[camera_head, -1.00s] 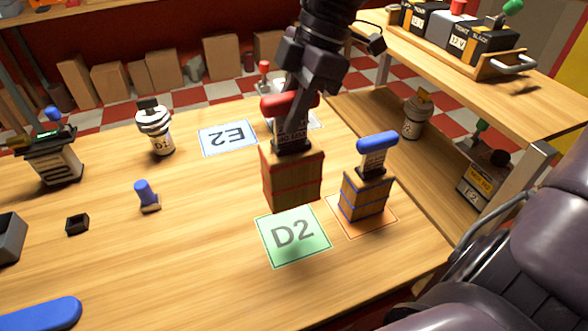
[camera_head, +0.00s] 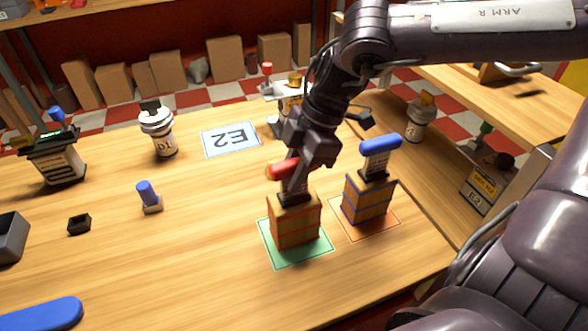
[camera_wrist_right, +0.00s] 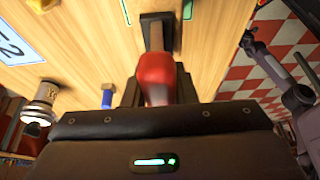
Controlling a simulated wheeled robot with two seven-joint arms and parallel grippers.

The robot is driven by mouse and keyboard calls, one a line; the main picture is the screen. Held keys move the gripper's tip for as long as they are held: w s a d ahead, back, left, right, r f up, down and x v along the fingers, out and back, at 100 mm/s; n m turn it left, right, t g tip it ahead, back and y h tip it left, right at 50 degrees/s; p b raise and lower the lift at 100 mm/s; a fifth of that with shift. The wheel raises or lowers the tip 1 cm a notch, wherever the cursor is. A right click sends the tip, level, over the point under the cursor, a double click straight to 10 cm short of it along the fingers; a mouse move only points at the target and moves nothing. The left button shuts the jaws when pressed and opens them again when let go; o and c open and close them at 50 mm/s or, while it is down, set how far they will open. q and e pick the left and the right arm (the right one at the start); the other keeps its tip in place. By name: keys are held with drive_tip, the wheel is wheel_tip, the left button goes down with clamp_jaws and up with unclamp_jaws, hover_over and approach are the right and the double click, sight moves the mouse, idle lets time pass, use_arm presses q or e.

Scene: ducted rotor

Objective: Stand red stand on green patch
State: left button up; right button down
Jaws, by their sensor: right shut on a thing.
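The red stand (camera_head: 295,222) is a wooden block with red bands, a black neck and a red handle. It is upright within the outline of the green patch (camera_head: 284,260) and looks seated on it, though a tiny gap underneath cannot be ruled out. The block hides most of the patch and its lettering; green edges show around it. My right gripper (camera_head: 289,171) is shut on the red handle, from above. The red handle also shows in the right wrist view (camera_wrist_right: 160,75). My left gripper is not in view.
A blue-banded stand (camera_head: 367,200) with a blue handle stands close by on an orange-edged patch (camera_head: 371,226). A blue E2 patch (camera_head: 231,140) is bare. A striped D1 bottle (camera_head: 158,133) and a small blue peg (camera_head: 148,195) stand left. The table's front middle is clear.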

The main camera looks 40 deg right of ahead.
drive_tip(key=c, duration=1.2)
unclamp_jaws()
drive_tip(key=shift+f, duration=0.1)
drive_tip(key=shift+o, duration=0.2)
drive_tip(key=v, duration=1.2)
drive_tip(key=shift+s, duration=0.1)
